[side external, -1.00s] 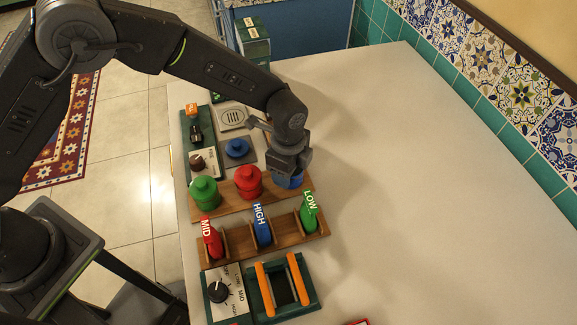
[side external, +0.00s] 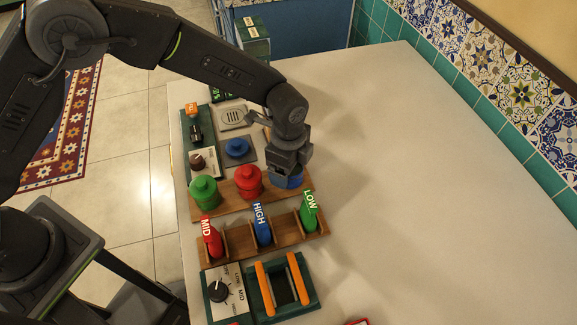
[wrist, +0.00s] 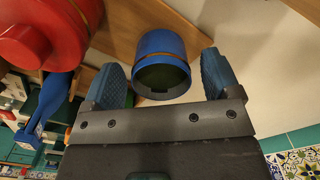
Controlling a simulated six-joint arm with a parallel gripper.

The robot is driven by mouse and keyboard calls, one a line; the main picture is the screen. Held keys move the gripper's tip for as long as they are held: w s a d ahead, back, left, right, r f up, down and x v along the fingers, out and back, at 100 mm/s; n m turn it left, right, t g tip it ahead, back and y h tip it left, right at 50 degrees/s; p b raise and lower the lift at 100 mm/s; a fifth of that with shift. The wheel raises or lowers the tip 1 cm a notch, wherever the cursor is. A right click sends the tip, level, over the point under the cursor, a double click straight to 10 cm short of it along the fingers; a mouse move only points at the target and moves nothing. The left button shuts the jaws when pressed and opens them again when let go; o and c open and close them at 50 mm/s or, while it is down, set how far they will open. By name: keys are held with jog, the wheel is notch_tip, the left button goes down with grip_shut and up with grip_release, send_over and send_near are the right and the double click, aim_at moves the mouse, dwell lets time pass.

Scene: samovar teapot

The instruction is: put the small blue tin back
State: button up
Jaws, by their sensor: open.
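The small blue tin (side external: 288,182) stands at the right end of the wooden rack, beside the red tin (side external: 248,181). My gripper (side external: 289,168) is directly above it and hides much of its upper part. In the wrist view the blue tin (wrist: 162,48) has a dark, open-looking end towards the camera. My gripper (wrist: 162,75) is open there, with one finger on each side of the tin's near end. Gaps show between the fingers and the tin. The red tin (wrist: 40,35) is at the upper left there.
A green tin (side external: 204,193) stands left of the red one on the tin rack (side external: 225,204). In front, a second rack (side external: 285,236) holds MID, HIGH and LOW pieces. A blue round knobbed piece (side external: 237,147) sits behind. The counter's right side (side external: 430,200) is clear.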

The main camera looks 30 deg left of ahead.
notch_tip(320, 180, up, 11)
dwell(0.3)
jog(key=s+a+r+n+t, duration=0.1)
jog(key=s+a+r+n, duration=0.25)
jog(key=a+r, duration=0.35)
jog(key=s+a+r+n+t, duration=0.1)
jog(key=s+a+r+n, duration=0.1)
jog(key=a+r+n, duration=0.35)
jog(key=s+a+r+n+t, duration=0.3)
jog(key=s+a+n, duration=0.6)
jog(key=s, duration=0.7)
jog(key=a, duration=0.2)
jog(key=shift+a+t, duration=0.3)
jog(key=shift+a, duration=0.1)
